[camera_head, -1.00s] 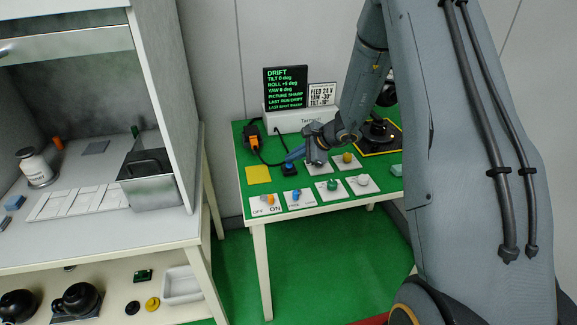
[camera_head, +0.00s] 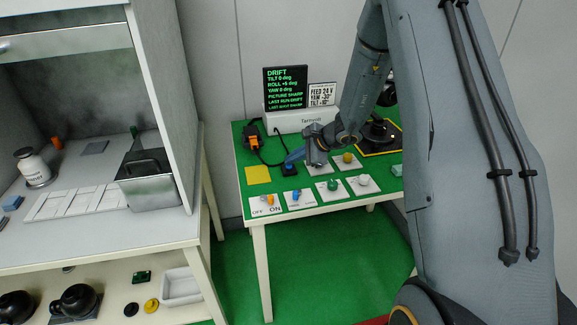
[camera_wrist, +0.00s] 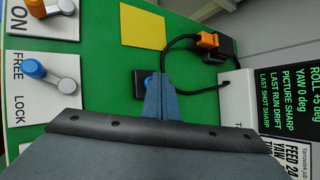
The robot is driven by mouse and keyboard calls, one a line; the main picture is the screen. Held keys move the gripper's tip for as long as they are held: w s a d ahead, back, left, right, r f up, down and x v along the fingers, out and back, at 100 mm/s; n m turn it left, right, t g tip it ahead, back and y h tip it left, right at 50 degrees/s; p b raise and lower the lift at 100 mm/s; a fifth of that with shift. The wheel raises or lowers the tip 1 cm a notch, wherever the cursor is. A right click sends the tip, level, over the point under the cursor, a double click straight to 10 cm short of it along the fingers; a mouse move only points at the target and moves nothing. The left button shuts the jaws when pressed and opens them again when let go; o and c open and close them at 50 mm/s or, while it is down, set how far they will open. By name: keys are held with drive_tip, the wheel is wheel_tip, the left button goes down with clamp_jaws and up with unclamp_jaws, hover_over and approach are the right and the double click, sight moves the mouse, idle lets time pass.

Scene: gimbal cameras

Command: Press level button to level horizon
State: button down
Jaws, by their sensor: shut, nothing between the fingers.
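A blue button on a small black box (camera_head: 290,172) sits on the green tabletop, near the yellow square. In the wrist view the black box (camera_wrist: 139,84) shows, its blue top partly hidden behind my fingertips. My gripper (camera_head: 294,160) is shut and empty, with its blue-grey tips at the blue button; I cannot tell whether they touch it. The tips also show in the wrist view (camera_wrist: 157,80). No label reading "level" is legible. The black display (camera_head: 286,88) with green text reads DRIFT, tilt 0, roll +5, yaw 0 degrees.
An OFF/ON switch (camera_head: 265,205), a FREE/LOCK switch (camera_head: 299,199), and green (camera_head: 333,185) and yellow (camera_head: 348,158) knobs stand close by. A cable runs from an orange-black plug (camera_wrist: 207,42). A yellow square (camera_head: 258,175) lies flat. A workbench (camera_head: 90,235) stands left.

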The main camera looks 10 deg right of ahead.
drive_tip(key=shift+f, duration=0.15)
idle(0.5)
drive_tip(key=shift+r+p, duration=0.3)
drive_tip(key=shift+r, duration=0.6)
wheel_tip(320, 180, up, 5)
drive_tip(key=p, duration=0.2)
drive_tip(key=shift+p, duration=0.4)
